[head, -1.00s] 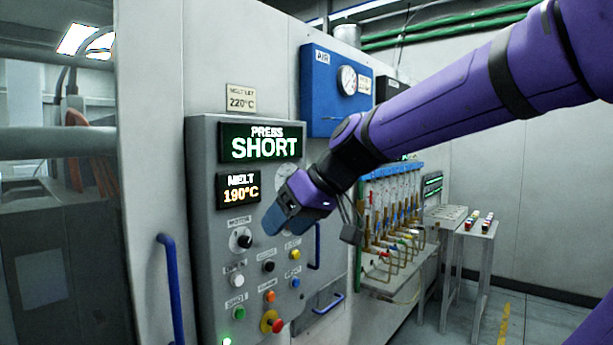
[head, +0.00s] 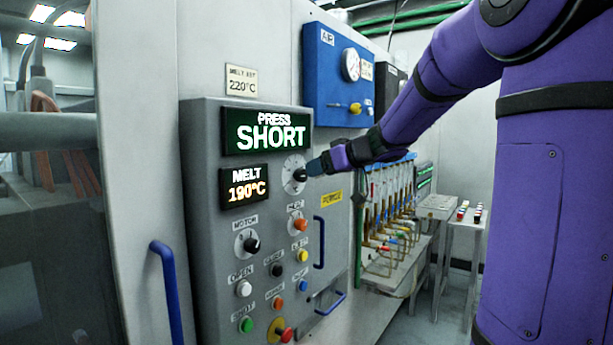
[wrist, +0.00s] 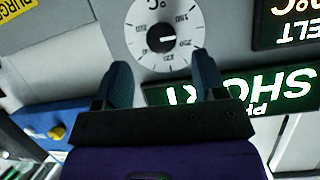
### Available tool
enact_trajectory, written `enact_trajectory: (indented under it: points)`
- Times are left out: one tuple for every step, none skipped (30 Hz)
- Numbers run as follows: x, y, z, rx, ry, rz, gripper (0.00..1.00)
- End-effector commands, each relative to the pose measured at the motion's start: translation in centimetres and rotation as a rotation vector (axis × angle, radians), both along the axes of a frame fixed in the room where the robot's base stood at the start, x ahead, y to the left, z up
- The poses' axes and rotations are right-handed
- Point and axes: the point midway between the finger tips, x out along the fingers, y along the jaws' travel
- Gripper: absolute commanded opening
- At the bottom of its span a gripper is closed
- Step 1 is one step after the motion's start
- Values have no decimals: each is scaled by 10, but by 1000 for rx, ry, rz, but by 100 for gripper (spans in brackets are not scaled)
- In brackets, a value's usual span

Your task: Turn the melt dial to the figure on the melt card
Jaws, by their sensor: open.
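The melt dial (head: 295,174) is a white round face with a black knob, right of the orange "MELT 190°C" readout (head: 244,186). In the wrist view the dial (wrist: 150,14) appears upside down, its knob's pale mark pointing right; its small figures are hard to read. The melt card (head: 241,82) above the panel reads 220°C. My gripper (head: 314,167) is at the dial's right side in the head view. In the wrist view my open gripper (wrist: 162,66) has its fingers spread on either side below the knob, with nothing between them. Contact with the dial is not visible.
The grey panel also carries a green "PRESS SHORT" display (head: 266,131), a motor knob (head: 250,244), several coloured buttons and a blue handle (head: 319,242). A blue air box (head: 338,85) with a gauge is above right. A blue door handle (head: 169,290) stands out at left.

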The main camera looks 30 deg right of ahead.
Motion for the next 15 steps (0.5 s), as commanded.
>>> enact_trajectory:
  points:
    - [9,3,-4,1,2,1,64]
    - [14,5,-6,0,2,2,64]
    - [19,7,-9,-1,2,2,64]
    - [23,8,-11,1,2,2,64]
    - [27,9,-13,1,2,2,64]
    - [32,11,-15,0,3,1,64]
    - [35,12,-16,0,2,1,64]
    - [38,13,-17,0,1,1,64]
    - [42,14,-18,0,1,1,64]
    - [44,15,-19,0,1,1,64]
    - [45,15,-20,0,1,1,64]
    - [47,16,-21,0,1,1,64]
    - [49,16,-21,0,0,1,64]
    - [49,17,-21,0,0,1,64]
    - [50,17,-21,0,0,1,64]
